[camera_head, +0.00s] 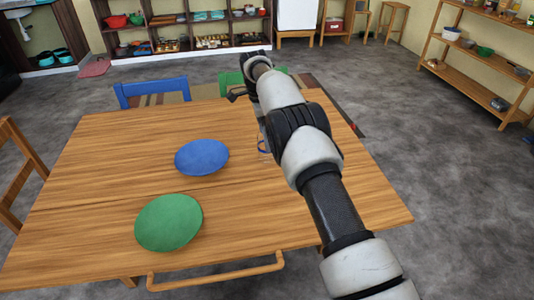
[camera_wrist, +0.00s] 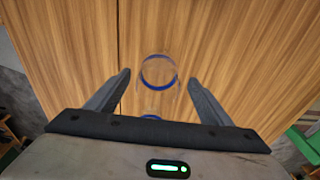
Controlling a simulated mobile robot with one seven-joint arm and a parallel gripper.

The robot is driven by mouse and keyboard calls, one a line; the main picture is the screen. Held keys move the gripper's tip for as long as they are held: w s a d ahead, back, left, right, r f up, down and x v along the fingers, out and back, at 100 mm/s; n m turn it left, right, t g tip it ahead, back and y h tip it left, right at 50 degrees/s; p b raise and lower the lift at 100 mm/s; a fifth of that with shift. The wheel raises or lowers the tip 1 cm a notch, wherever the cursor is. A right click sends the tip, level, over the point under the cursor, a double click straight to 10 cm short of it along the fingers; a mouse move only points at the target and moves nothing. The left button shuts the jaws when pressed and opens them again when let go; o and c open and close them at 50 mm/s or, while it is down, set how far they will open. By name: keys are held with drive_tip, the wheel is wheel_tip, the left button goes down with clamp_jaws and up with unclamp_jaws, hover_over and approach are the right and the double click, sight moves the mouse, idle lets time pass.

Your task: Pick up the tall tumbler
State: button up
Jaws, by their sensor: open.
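The tall tumbler is clear glass with blue bands. In the wrist view the tumbler (camera_wrist: 159,72) shows as a blue-edged ring between my fingertips, with a second blue arc lower down, close to the gripper body. In the head view only a sliver of the tumbler (camera_head: 262,146) shows on the table, mostly hidden behind my arm. My gripper (camera_wrist: 160,76) is open, with one finger to each side of the ring. I cannot tell whether the fingers touch the glass or how far above the table they are.
The wooden table (camera_head: 95,165) carries a blue plate (camera_head: 202,157) and a green plate (camera_head: 168,222), left of my arm. A blue chair (camera_head: 152,90) and a green chair (camera_head: 232,78) stand at the far edge. The table's right part is clear.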

drive_tip(key=f, duration=0.2)
drive_tip(key=d+f+b, duration=0.1)
drive_tip(key=f, duration=0.1)
drive_tip(key=shift+f, duration=0.3)
drive_tip(key=c, duration=1.1)
drive_tip(key=shift+r, duration=0.1)
drive_tip(key=shift+c, duration=0.2)
